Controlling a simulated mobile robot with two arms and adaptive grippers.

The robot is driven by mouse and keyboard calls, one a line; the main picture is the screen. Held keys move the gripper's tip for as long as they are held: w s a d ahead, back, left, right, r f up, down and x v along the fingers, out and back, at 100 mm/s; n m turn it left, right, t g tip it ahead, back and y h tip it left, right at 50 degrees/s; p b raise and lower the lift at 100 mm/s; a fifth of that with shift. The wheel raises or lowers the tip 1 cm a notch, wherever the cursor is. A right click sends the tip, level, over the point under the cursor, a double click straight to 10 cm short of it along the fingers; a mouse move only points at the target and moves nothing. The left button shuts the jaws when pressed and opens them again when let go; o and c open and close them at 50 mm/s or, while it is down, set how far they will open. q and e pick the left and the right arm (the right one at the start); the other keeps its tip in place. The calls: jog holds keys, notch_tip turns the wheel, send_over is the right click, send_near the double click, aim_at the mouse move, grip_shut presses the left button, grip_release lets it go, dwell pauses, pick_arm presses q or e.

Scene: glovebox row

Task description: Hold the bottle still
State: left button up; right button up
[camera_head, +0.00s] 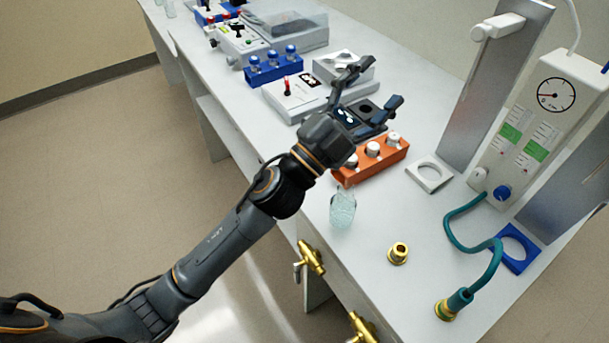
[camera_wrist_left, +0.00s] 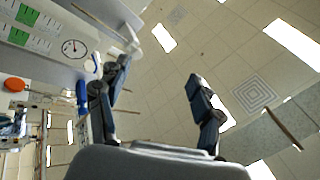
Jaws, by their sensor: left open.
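A clear glass bottle (camera_head: 342,208) stands upright on the bench near its front edge, with nothing holding it. My left gripper (camera_head: 379,86) is open and empty, raised above the bench beyond the bottle, over the area of the orange rack. Its two spread fingers also show in the left wrist view (camera_wrist_left: 160,72), with only ceiling and wall equipment between and behind them. The bottle does not show in the wrist view. My right gripper is in neither view.
An orange rack (camera_head: 352,176) with white-capped vials sits behind the bottle. A white square ring (camera_head: 429,175), a brass fitting (camera_head: 398,253), a teal hose (camera_head: 484,272) and a blue ring holder (camera_head: 517,262) lie to the right. Brass valves (camera_head: 310,259) stick out from the bench front.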

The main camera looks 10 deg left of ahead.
pick_arm(q)
jog(key=s+d+f+m+g+h, duration=0.15)
jog(key=s+d+m+g, duration=0.35)
jog(key=m+g, duration=0.5)
jog(key=s+d+m+g+h, duration=0.3)
jog(key=d+m+g, duration=0.4)
jog(key=m+g, duration=0.3)
notch_tip(320, 180, down, 8)
jog(key=w+a+m+y, duration=0.1)
jog(key=a+m+y, duration=0.1)
jog(key=m+y, duration=0.4)
jog(key=w+a+n+y, duration=0.1)
jog(key=w+a+y, duration=0.2)
jog(key=a, duration=0.4)
jog(key=w+a+f+n+t+y, duration=0.1)
jog(key=w+a+y, duration=0.2)
jog(key=a+y, duration=0.3)
jog(key=w+a+y, duration=0.3)
jog(key=a+y, duration=0.1)
jog(key=a, duration=0.5)
jog(key=shift+w+f+n+t, duration=0.3)
jog(key=shift+f+n, duration=0.1)
jog(key=shift+y, duration=0.25)
notch_tip(320, 180, down, 9)
jog(key=shift+d+r+p, duration=0.1)
jog(key=shift+r+p, duration=0.1)
jog(key=shift+p, duration=0.6)
